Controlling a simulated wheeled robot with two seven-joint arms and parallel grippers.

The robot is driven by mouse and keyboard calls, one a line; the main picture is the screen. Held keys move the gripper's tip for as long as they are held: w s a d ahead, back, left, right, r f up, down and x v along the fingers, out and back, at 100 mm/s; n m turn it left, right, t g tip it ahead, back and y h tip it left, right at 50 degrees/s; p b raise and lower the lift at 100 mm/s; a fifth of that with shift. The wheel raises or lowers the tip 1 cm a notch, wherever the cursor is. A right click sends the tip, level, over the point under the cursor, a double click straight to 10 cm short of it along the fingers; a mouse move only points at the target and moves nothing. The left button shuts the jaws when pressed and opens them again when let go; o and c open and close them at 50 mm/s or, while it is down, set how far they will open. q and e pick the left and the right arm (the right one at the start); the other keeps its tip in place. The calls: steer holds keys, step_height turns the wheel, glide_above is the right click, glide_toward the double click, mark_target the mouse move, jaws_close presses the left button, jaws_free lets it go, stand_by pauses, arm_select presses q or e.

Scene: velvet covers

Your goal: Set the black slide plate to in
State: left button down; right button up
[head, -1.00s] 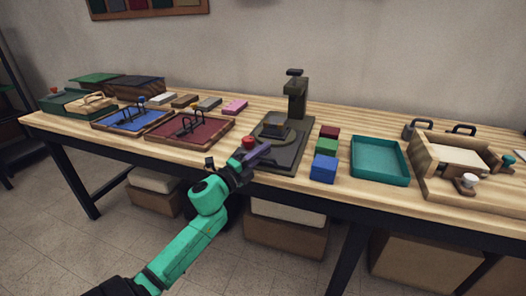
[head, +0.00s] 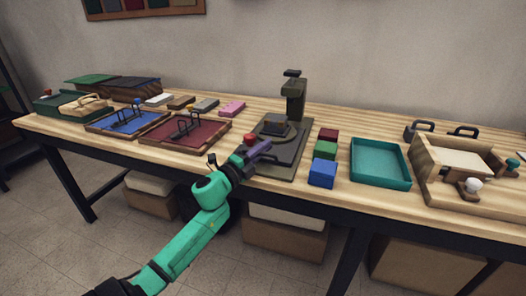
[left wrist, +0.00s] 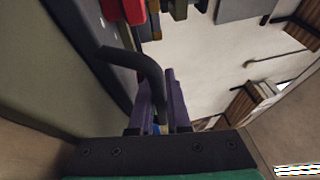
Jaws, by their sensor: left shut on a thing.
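A press stands mid-table, with a dark base (head: 287,165) and an olive post (head: 295,100) at its back. On the base sits the slide plate (head: 272,132), with a dark block (head: 276,121) on top. My left gripper (head: 259,152), with purple fingers, is at the front left of the press. In the left wrist view its fingers (left wrist: 160,118) are shut on a curved black handle (left wrist: 143,64). The handle's join to the plate is not clear. A red knob (head: 249,138) shows just behind the gripper. My right gripper is not in view.
Red, green and blue blocks (head: 322,173) stand right of the press. A teal tray (head: 380,182) and a wooden box (head: 430,180) are farther right. Blue and maroon trays (head: 160,136) lie left.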

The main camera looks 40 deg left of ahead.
arm_select(q)
steer(key=shift+s+f, duration=0.1)
steer(key=shift+s, duration=0.05)
steer(key=c, duration=1.3)
jaws_free()
steer(key=shift+s+d, duration=0.1)
steer(key=shift+s, duration=0.05)
steer(key=shift+o, duration=0.7)
steer(key=shift+s, duration=0.15)
steer(key=s+a+f, duration=0.1)
steer(key=s+f, duration=0.1)
steer(key=s, duration=1.2)
steer(key=shift+f+b, duration=0.2)
steer(key=shift+b, duration=0.1)
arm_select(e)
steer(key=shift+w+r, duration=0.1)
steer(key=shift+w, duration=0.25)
